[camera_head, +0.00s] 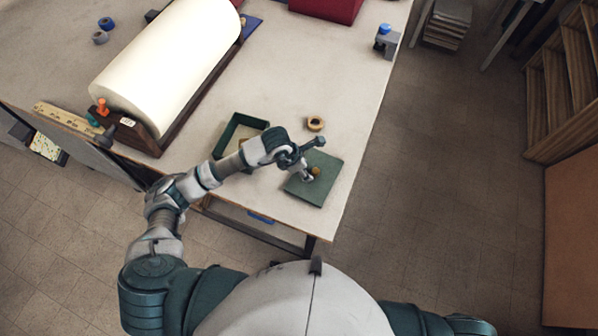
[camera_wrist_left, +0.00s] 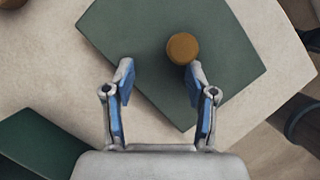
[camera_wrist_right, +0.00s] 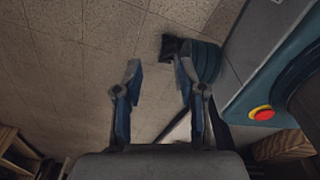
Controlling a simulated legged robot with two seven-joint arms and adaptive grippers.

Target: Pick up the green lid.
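The green lid (camera_head: 322,188) is a flat square panel with a small round wooden knob (camera_wrist_left: 182,48) on top. It lies on the table near the front right corner and also shows in the left wrist view (camera_wrist_left: 120,35). My left gripper (camera_wrist_left: 158,76) is open above the lid. The knob stands a little ahead of its fingertips, nearer the right finger, and is not held. In the head view, my left gripper (camera_head: 309,173) partly covers the lid. My right gripper (camera_wrist_right: 155,68) is open and empty, over the floor.
A green open box (camera_head: 238,131) stands left of the lid, partly behind my left arm. A large white roll (camera_head: 165,62) fills the left of the table (camera_head: 300,75). A blue-topped item (camera_head: 386,38) stands at the right edge.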

